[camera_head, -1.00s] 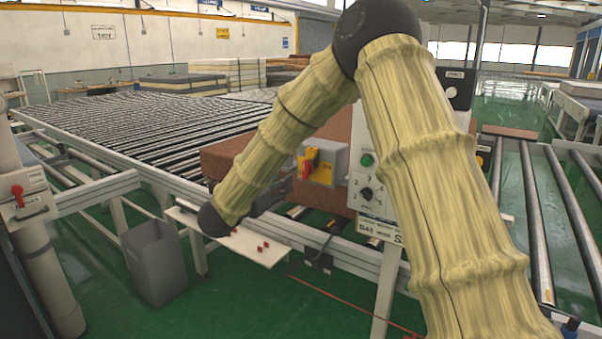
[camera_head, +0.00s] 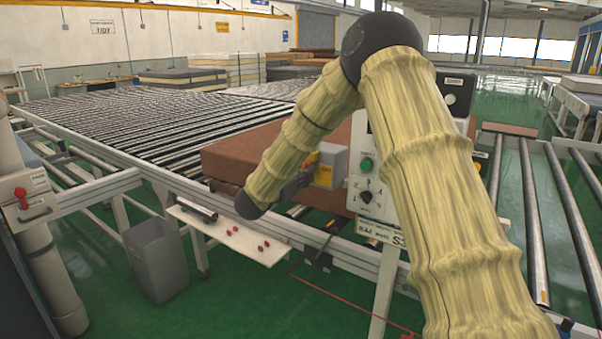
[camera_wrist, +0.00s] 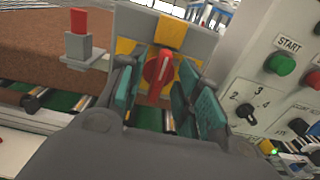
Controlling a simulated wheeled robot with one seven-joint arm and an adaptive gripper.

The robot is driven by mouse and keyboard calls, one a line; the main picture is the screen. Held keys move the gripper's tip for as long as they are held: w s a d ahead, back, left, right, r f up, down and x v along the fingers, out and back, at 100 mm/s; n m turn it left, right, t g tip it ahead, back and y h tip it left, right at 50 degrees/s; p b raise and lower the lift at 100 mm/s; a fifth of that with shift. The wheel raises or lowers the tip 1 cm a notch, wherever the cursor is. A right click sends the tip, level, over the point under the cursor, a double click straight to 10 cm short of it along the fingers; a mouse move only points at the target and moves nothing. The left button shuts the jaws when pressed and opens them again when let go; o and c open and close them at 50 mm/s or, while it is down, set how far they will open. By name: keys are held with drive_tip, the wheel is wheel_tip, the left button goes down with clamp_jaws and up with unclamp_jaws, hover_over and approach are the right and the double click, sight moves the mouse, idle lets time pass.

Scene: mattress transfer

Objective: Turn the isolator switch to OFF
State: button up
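The isolator switch is a grey box with a yellow plate (camera_head: 325,174), beside the white control panel. In the wrist view its red rotary handle (camera_wrist: 157,75) stands out from the yellow and grey face (camera_wrist: 172,32), pointing roughly up and down. My gripper (camera_wrist: 158,71) is open, with one teal-padded finger to the left of the handle and one to the right. Gaps show on both sides, and I cannot tell whether either pad touches it. In the head view my arm hides the handle and most of the gripper.
The control panel (camera_wrist: 262,88) with a green start button (camera_wrist: 280,63) and a black selector (camera_wrist: 246,114) is close on the right. A red-topped grey bracket (camera_wrist: 80,48) is left of the switch. A brown mattress (camera_head: 240,153) lies behind, on rollers. A grey bin (camera_head: 155,262) stands below.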

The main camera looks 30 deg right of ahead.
clamp_jaws()
drive_tip(key=shift+f+n+b, duration=0.15)
drive_tip(key=shift+n+b, duration=0.15)
drive_tip(key=shift+b, duration=0.2)
drive_tip(key=n+b, duration=0.2)
drive_tip(key=n, duration=0.3)
drive_tip(key=n+b, duration=0.2)
drive_tip(key=n, duration=0.4)
drive_tip(key=n+b, duration=0.2)
drive_tip(key=n, duration=0.4)
drive_tip(key=shift+w+a+f, duration=0.1)
drive_tip(key=shift+w+f, duration=0.1)
drive_tip(key=shift+w, duration=0.05)
drive_tip(key=shift+n, duration=0.4)
